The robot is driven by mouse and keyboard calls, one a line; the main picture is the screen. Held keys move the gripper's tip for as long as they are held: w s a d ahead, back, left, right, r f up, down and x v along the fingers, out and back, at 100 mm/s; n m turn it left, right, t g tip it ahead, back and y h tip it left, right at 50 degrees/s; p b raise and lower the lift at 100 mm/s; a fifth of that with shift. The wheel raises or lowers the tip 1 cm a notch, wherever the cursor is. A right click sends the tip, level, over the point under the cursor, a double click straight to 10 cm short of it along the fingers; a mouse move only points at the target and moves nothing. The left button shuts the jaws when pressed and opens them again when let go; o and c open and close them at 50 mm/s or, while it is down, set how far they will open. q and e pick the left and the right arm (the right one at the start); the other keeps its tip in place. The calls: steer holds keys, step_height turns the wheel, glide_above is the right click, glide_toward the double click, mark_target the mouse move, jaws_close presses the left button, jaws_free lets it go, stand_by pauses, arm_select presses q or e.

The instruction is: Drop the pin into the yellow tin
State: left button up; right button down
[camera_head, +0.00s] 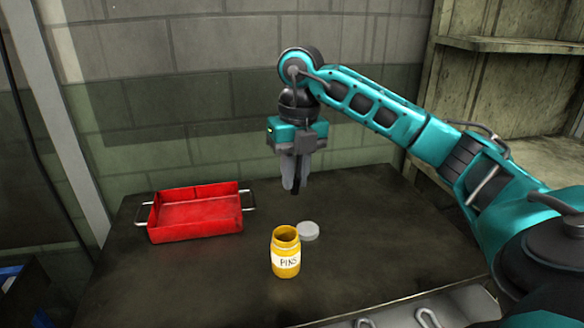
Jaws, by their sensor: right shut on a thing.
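The yellow tin (286,253) stands upright and open on the dark table, with a white label reading PINS. Its grey lid (308,231) lies on the table just behind it to the right. My right gripper (296,180) points down above the table, behind and above the tin and apart from it. Its fingers are shut on a thin dark pin (301,188), of which only a small part shows. My left gripper is not in view.
A red tray (197,212) with metal handles sits on the table (210,275) to the left of the tin. A block wall stands behind, and wooden shelves (510,45) are at the right. The table around the tin is mostly clear.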

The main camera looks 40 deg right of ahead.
mark_target(295, 193)
step_height(295, 193, down, 6)
steer(key=b, duration=0.3)
steer(key=shift+r+b, duration=0.1)
steer(key=shift+b, duration=0.3)
steer(key=shift+r, duration=0.1)
steer(key=c, duration=1)
jaws_free()
